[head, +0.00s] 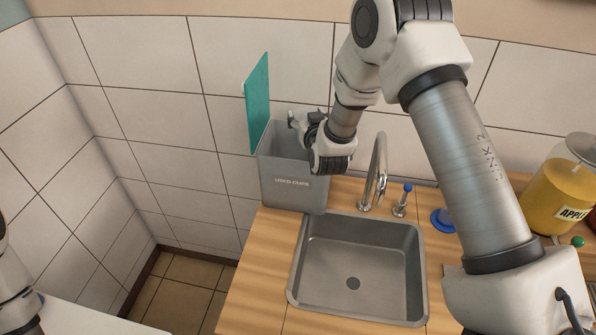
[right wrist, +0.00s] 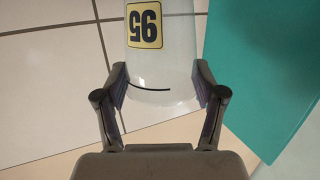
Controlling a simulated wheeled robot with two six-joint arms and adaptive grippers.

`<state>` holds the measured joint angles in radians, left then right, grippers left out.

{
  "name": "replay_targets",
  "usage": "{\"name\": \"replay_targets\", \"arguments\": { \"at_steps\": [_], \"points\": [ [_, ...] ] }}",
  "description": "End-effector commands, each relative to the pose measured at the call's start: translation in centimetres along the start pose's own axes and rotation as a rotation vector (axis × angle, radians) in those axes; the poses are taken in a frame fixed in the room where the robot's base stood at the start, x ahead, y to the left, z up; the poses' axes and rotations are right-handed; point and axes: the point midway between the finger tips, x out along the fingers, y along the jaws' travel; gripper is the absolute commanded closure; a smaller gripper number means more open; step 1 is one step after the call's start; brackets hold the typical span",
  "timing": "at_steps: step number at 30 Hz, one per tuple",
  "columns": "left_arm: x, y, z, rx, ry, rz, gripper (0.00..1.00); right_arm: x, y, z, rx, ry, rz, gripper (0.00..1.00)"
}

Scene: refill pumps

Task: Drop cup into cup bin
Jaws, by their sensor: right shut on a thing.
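The cup bin (head: 290,192) is a grey box marked "USED CUPS" at the back left corner of the counter, against the tiled wall. My right gripper (head: 297,123) is over the bin's open top in the head view. In the right wrist view it is shut on a pale translucent cup (right wrist: 163,68), one finger on each side. The cup has a yellow label with a black "95", seen upside down, and a dark curved line. I cannot make out the cup in the head view. My left gripper is out of view; only part of my left arm shows at the left edge.
A steel sink (head: 353,255) with a curved faucet (head: 379,165) is right of the bin. A yellow "APPLE" jar (head: 558,190) stands at far right.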

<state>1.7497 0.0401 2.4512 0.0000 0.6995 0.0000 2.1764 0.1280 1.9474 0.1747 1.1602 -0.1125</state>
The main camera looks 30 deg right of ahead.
Motion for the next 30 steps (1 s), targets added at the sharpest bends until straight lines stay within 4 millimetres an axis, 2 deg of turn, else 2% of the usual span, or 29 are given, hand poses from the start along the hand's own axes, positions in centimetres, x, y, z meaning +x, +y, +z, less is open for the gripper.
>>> {"name": "replay_targets", "arguments": {
  "at_steps": [3, 6, 15, 16, 18, 30],
  "points": [
    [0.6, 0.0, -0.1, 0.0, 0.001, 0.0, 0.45, 0.4, 0.0, 2.0, -0.001, -0.001, 0.0, 0.43],
    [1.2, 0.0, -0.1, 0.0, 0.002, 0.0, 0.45, 0.6, 0.0, 2.9, -0.001, 0.0, -0.001, 0.43],
    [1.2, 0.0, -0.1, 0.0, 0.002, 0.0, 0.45, 0.6, 0.0, 3.1, 0.0, 0.001, -0.001, 0.43],
    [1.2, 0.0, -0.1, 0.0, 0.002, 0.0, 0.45, 0.6, 0.0, 3.1, 0.0, 0.001, -0.001, 0.27],
    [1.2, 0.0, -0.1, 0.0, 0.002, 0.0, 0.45, 0.6, 0.0, 3.1, 0.0, 0.001, -0.001, 0.02],
    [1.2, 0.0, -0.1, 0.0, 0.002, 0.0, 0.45, 0.3, 0.0, 3.1, -0.001, 0.0, -0.001, 0.01]
  ]
}}
